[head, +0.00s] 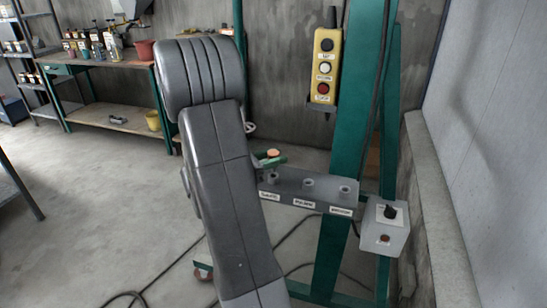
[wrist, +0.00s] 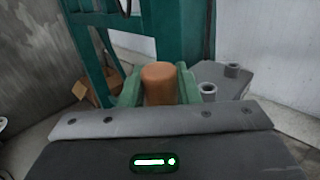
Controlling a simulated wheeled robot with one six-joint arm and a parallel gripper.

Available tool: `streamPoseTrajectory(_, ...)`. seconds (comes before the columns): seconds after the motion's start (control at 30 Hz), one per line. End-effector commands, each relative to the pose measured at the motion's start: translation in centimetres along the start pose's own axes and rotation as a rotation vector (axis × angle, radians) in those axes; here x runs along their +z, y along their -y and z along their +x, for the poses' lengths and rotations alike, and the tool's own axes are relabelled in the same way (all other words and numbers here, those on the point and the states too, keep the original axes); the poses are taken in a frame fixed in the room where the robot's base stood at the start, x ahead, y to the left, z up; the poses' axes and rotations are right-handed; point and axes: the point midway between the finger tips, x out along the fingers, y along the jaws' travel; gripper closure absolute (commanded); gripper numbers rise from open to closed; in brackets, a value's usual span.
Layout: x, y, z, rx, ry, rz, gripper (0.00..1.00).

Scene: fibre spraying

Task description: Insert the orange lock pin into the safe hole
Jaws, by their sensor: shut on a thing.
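The orange lock pin (wrist: 158,82) stands upright between the two green fingers of my gripper (wrist: 158,92) in the wrist view. My gripper is shut on it. In the head view only the pin's orange top (head: 273,153) shows, above the green fingers of my gripper (head: 270,160). They are over the left end of a grey bracket (head: 325,193) with three raised round holes, each above a label too small to read surely. The left hole (head: 272,177) is just below the gripper. The pin's lower end is hidden, so I cannot tell whether it touches the hole.
A green post (head: 350,110) carries the bracket and a yellow button box (head: 325,67). A grey switch box (head: 385,227) is at the bracket's right end. Cables lie on the floor. A green workbench (head: 110,70) stands at the back left.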

Motion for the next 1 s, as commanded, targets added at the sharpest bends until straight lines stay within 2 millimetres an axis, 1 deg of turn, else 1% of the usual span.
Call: streamPoseTrajectory(1.0,-2.6,0.0,0.0,0.0,0.0,0.0,0.94)
